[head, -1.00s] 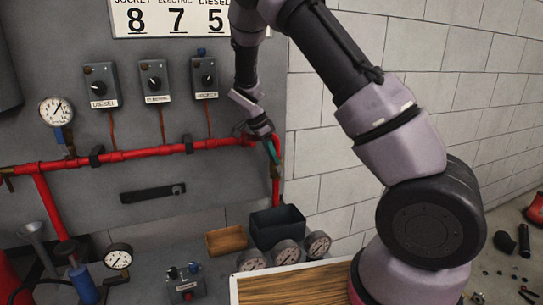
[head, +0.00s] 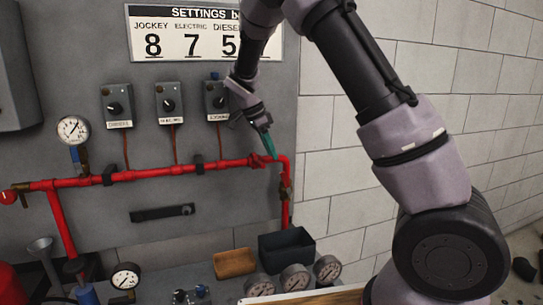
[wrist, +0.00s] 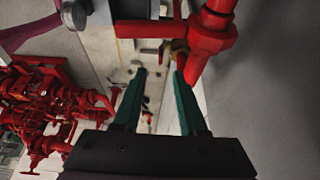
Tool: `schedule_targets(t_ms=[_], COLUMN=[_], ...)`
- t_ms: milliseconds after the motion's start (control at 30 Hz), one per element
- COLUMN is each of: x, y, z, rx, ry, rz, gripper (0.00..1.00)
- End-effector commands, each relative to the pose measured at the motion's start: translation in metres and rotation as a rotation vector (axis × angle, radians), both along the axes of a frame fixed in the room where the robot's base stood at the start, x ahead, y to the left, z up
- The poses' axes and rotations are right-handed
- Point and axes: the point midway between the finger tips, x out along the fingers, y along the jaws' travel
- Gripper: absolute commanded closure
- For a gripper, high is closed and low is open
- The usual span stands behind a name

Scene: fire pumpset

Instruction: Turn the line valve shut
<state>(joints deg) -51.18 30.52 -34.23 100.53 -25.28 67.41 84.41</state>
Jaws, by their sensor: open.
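A red pipe (head: 140,174) runs across the grey panel and turns down at its right end. A small brass-coloured fitting (head: 286,188) on the downward run may be the line valve; its handle position cannot be made out. My gripper (head: 271,151) has teal fingers pointing down at the pipe's right corner, above the brass fitting. In the wrist view my gripper (wrist: 160,74) is open, with nothing seen held between its fingers. A red pipe fitting (wrist: 212,38) lies just beyond the right finger, with a bit of brass (wrist: 180,54) beside it. Contact cannot be told.
Switch boxes (head: 168,103) sit above the pipe, the rightmost close to my wrist. A pressure gauge (head: 73,129) is at left. A black bin (head: 287,249), a wooden tray (head: 234,263) and several loose gauges (head: 294,278) stand below.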

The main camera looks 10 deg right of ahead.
Motion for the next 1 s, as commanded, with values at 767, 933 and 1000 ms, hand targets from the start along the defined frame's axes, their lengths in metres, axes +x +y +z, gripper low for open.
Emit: schedule_targets(t_ms=[767, 933, 1000], x=[0.014, 0.020, 0.022], y=[-0.073, -0.100, -0.111], z=[-0.019, -0.013, -0.008], rx=[0.320, 0.475, 0.542], ry=[0.195, 0.220, 0.220], rz=[-0.052, -0.051, -0.047], gripper=[1.00, 1.00, 1.00])
